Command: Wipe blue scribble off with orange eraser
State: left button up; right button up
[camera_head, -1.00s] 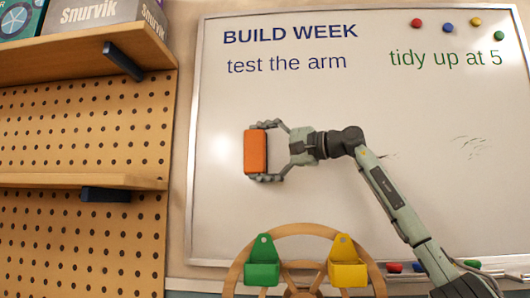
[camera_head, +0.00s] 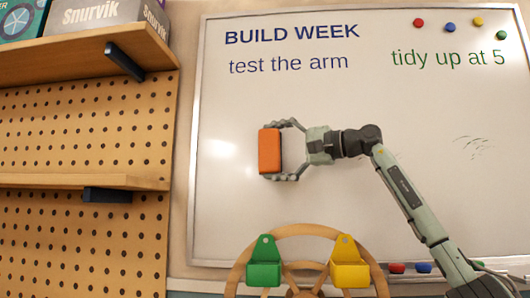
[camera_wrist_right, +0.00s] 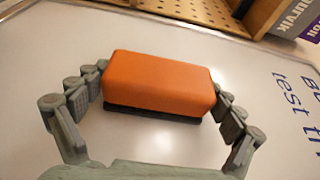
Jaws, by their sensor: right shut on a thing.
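The orange eraser (camera_head: 269,151) with a dark pad is held upright in front of the whiteboard (camera_head: 400,120). My right gripper (camera_head: 284,151) is shut on it, one finger at each end. In the right wrist view the eraser (camera_wrist_right: 160,82) sits between the fingertips (camera_wrist_right: 160,95), its dark pad towards the board; I cannot tell if it touches. Faint dark scribble strokes (camera_head: 470,146) show on the right of the board, well right of the gripper; their colour is hard to tell. My left gripper is not in view.
Lettering "BUILD WEEK" (camera_head: 291,34), "test the arm" (camera_head: 289,64) and "tidy up at 5" (camera_head: 447,58) tops the board, with several magnets (camera_head: 450,27). Below stands a wooden wheel (camera_head: 237,277) with a green bin (camera_head: 264,272) and a yellow bin (camera_head: 349,272). A pegboard shelf (camera_head: 80,180) is left.

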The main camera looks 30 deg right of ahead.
aim_at(259, 151)
jog(key=shift+s+d, duration=0.75)
jog(key=shift+d, duration=0.25)
jog(key=shift+s+d, duration=0.7)
jog(key=shift+d, duration=0.25)
jog(key=shift+s+d, duration=0.75)
jog(key=shift+d, duration=0.25)
jog(key=shift+a, duration=0.1)
jog(key=shift+w+a, duration=1.15)
jog(key=shift+a, duration=0.35)
jog(key=shift+w+a, duration=1.15)
jog(key=shift+a, duration=0.35)
jog(key=shift+w+a, duration=1.15)
jog(key=shift+a, duration=0.35)
jog(key=shift+s, duration=0.1)
jog(key=shift+s+a, duration=0.2)
jog(key=shift+s, duration=0.05)
jog(key=shift+s+a+b, duration=0.5)
jog(key=shift+s+a, duration=0.3)
jog(key=shift+s, duration=0.25)
jog(key=shift+s+a+b, duration=0.45)
jog(key=shift+s+a, duration=0.35)
jog(key=shift+s, duration=0.25)
